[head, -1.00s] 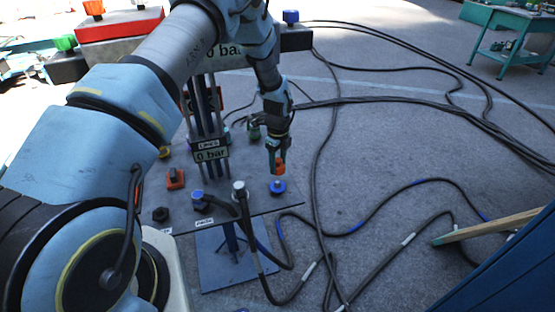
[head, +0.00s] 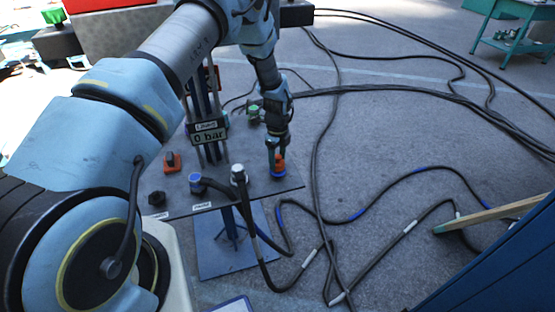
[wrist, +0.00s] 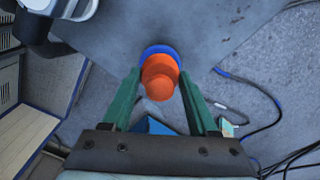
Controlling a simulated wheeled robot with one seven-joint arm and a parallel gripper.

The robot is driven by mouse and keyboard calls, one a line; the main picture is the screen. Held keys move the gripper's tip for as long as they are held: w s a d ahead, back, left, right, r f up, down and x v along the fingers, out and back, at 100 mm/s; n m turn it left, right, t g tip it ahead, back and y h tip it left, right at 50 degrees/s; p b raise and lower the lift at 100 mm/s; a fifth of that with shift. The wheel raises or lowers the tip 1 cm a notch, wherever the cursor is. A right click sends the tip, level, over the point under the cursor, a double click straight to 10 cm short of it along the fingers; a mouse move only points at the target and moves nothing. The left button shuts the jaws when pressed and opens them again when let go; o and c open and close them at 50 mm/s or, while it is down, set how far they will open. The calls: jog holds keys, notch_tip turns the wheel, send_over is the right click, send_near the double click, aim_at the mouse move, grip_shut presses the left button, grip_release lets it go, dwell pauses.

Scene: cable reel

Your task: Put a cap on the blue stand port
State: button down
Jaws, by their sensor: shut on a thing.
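My gripper (head: 277,156) points down over the right end of the stand's panel and is shut on an orange cap (head: 280,166). In the wrist view the cap (wrist: 160,80) sits between the green fingers. The blue stand port (head: 278,176) is directly under the cap. In the wrist view the port shows as a blue rim (wrist: 160,49) just beyond the cap, partly covered by it. The cap looks at or very near the port; I cannot tell whether it is seated.
On the grey panel (head: 240,197) stand an orange fitting (head: 171,162), a black knob (head: 157,198), a blue fitting (head: 195,182) and a white-topped hose end (head: 238,172). A gauge (head: 208,133) reads 0 bar. Black hoses (head: 318,190) cross the floor. A wooden plank (head: 490,214) lies at right.

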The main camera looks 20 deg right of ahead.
jog(key=shift+f+b, duration=0.3)
jog(key=shift+b, duration=0.1)
dwell(0.5)
jog(key=shift+c, duration=0.5)
grip_release()
jog(key=shift+r, duration=0.1)
